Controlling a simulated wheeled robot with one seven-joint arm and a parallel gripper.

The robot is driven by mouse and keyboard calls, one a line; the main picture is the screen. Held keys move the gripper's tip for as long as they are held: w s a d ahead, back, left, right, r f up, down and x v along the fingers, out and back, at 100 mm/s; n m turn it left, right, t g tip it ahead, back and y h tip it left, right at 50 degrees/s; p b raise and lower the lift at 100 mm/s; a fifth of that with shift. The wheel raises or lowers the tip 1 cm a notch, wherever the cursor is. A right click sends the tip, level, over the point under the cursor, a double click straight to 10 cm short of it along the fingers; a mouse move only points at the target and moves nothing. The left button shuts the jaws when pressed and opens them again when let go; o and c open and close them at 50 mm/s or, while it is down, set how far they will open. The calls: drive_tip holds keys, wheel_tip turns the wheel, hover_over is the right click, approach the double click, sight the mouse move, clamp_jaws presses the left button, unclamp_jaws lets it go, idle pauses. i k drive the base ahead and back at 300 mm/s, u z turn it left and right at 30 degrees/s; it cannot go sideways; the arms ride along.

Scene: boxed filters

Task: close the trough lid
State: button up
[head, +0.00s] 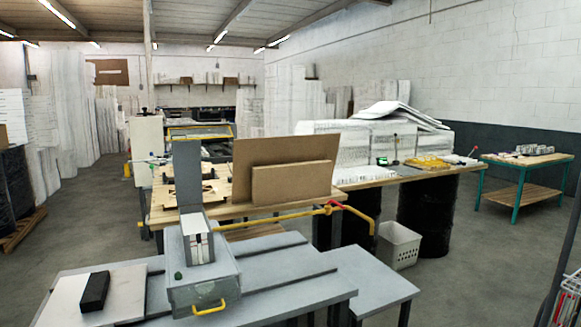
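A small grey trough (183,247) stands on a grey metal box with a yellow handle (209,308). Pale upright pieces with dark and reddish stripes (196,227) show at the trough's top. A tall, narrow dark grey panel (187,172) stands upright directly behind the trough and looks like its lid, raised open. Its lower edge is hidden behind the trough, so I cannot see a hinge. My gripper is not in view.
The box stands on a grey table (290,283). A white board (128,283) with a black block (94,291) lies at its left. A yellow pipe (275,214) runs behind the box. Brown boards (285,152) stand on the wooden bench behind.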

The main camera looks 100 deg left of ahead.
sight(186, 154)
drive_tip(key=u, duration=5.5)
drive_tip(key=i, duration=5.45)
drive_tip(key=z, duration=1.25)
